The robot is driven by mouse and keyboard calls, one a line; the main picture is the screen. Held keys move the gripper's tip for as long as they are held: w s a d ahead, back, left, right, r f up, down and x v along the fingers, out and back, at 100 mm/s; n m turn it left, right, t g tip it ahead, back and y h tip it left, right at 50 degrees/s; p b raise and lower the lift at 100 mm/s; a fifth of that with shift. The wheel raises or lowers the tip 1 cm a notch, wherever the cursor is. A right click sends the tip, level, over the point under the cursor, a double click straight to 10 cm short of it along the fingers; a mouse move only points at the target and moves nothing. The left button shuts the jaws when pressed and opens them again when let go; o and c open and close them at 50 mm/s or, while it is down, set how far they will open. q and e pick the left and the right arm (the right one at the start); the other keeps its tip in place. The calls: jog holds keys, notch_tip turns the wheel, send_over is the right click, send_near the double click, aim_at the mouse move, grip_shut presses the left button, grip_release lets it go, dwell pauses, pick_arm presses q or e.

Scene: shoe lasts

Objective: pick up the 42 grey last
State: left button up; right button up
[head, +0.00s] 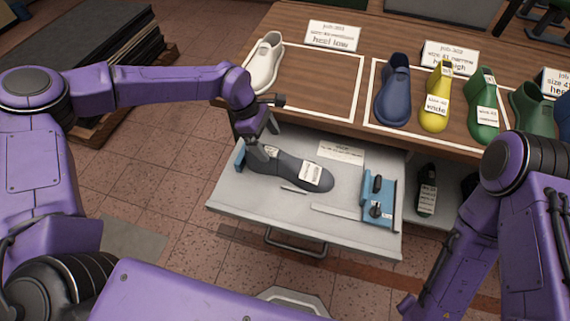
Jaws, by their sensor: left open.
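The grey last (284,168) lies on its side in the open drawer (232,200), with a white label on its toe half. The label is too small to read. My left gripper (262,152) is open and sits at the heel end of the grey last, its fingers pointing down. I cannot tell whether the fingers touch the last. My right arm shows at the right, but its gripper is not visible.
A blue fixture (379,197) stands at the drawer's right side. White (266,62), blue (393,90), yellow (436,92) and green (483,105) lasts stand on the wooden bench above. A dark green last (427,190) lies right of the drawer.

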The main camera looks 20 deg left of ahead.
aim_at(279, 158)
pick_arm(q)
jog(key=p+x, duration=0.3)
jog(key=x, duration=0.4)
jog(key=shift+s+d+f, duration=0.15)
jog(key=shift+d+f, duration=0.1)
jog(key=shift+f, duration=0.3)
grip_shut()
